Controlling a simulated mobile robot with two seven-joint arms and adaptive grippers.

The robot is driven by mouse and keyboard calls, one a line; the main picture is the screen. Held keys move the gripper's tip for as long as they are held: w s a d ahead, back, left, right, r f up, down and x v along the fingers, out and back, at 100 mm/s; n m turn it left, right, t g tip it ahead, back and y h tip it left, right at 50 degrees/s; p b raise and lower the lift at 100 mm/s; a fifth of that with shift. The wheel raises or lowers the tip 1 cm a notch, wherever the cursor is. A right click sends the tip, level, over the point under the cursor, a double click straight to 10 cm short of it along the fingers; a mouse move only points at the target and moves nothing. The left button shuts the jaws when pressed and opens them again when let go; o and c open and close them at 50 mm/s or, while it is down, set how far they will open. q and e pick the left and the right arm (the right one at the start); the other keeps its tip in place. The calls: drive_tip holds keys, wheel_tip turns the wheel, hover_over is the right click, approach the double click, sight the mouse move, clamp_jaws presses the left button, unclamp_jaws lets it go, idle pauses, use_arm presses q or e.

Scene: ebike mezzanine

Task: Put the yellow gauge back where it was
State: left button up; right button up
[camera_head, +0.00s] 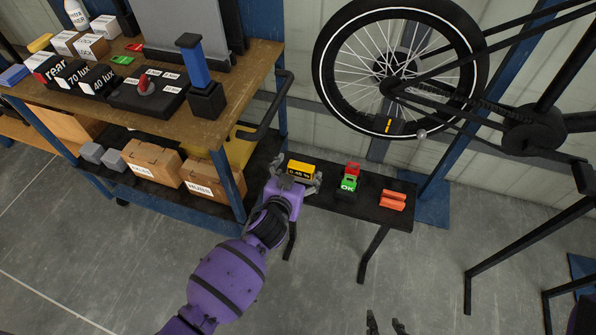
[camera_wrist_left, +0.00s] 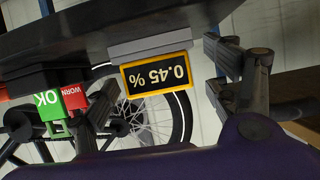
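The yellow gauge (camera_head: 301,169) with a black display reading 0.45 % stands on the black bench at its left end. In the left wrist view the gauge (camera_wrist_left: 156,76) appears upside down, against a grey block (camera_wrist_left: 150,45) at the bench surface. My left gripper (camera_head: 297,182) is at the gauge, with one finger on each side. In the wrist view the fingers (camera_wrist_left: 160,95) stand apart, with gaps visible beside the gauge. My right gripper (camera_head: 385,325) shows only its tips at the bottom edge, spread apart and empty.
On the black bench (camera_head: 400,213), a green OK block (camera_head: 348,185), a red block (camera_head: 352,168) and orange pieces (camera_head: 392,200) lie right of the gauge. A wooden workbench (camera_head: 160,60) with boxes stands left. A bicycle wheel (camera_head: 375,105) hangs above the bench.

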use_arm(q)
drive_tip(key=shift+r, duration=0.2)
drive_tip(key=shift+s+a+r, duration=0.1)
drive_tip(key=shift+s+r, duration=0.05)
drive_tip(key=shift+s, duration=0.05)
drive_tip(key=v, duration=1.1)
drive_tip(key=shift+s+p, duration=0.25)
drive_tip(key=shift+p, duration=0.2)
drive_tip(key=shift+r, duration=0.1)
drive_tip(key=s+a+f+n+g+y, duration=0.1)
drive_tip(key=s+a+f, duration=0.3)
drive_tip(key=s, duration=0.5)
drive_tip(key=s+a+f+n+g+y, duration=0.1)
drive_tip(key=s+a+f+g, duration=0.1)
drive_tip(key=s+a+f, duration=0.2)
drive_tip(key=s+a+f+n+g+y, duration=0.1)
drive_tip(key=s+a+f+y, duration=0.1)
drive_tip(key=s+a+f, duration=0.3)
drive_tip(key=s+a, duration=0.4)
drive_tip(key=s, duration=0.6)
drive_tip(key=shift+s+a+g, duration=0.25)
drive_tip(key=shift+g, duration=0.15)
